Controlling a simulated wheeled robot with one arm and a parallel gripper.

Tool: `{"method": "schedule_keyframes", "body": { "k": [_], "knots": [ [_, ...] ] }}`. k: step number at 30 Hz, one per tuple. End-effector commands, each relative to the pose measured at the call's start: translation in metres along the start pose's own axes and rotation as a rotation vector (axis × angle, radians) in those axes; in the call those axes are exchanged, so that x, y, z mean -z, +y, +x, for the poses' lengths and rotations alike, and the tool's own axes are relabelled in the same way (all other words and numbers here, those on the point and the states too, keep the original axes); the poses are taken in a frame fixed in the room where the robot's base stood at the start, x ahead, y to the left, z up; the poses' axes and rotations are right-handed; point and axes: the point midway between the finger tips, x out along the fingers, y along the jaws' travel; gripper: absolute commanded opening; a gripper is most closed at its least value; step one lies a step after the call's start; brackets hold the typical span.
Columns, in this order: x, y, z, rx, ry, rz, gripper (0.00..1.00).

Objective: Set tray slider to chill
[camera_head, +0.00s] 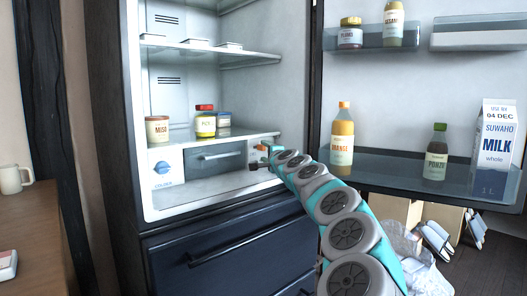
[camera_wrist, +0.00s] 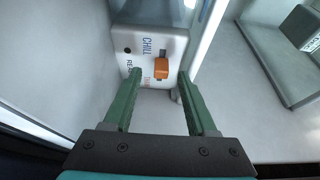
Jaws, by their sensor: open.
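The tray slider is an orange knob (camera_wrist: 161,68) on a white panel (camera_wrist: 124,42) in the wrist view. The word CHILL is printed on the panel above and left of the knob; other lettering below is partly hidden. In the head view the orange knob (camera_head: 262,147) shows small at the right end of the grey fridge tray (camera_head: 216,160). My gripper (camera_wrist: 159,73) is open, with one green finger on each side of the knob. I cannot tell whether either finger touches it. In the head view my gripper (camera_head: 257,165) is small and dark below the knob.
A blue dial (camera_head: 162,168) is left of the tray. Jars, including a yellow one (camera_head: 205,122), stand on the shelf above. The open fridge door (camera_head: 395,95) at right holds an orange bottle (camera_head: 342,140) and a milk carton (camera_head: 494,150). The fridge floor before the tray is clear.

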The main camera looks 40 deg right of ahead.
Motion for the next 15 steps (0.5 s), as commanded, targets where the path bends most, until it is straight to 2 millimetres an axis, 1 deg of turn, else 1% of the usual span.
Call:
{"method": "schedule_keyframes", "body": {
  "k": [1,6,12,15],
  "knots": [
    [0.002,-0.002,-0.006,0.001,0.001,0.002,0.57],
    [0.002,-0.003,-0.024,0.004,0.002,0.0,0.57],
    [0.0,-0.001,-0.038,0.001,0.0,0.0,0.57],
    [0.0,-0.002,-0.042,0.003,0.001,0.0,0.57]
  ]
}}
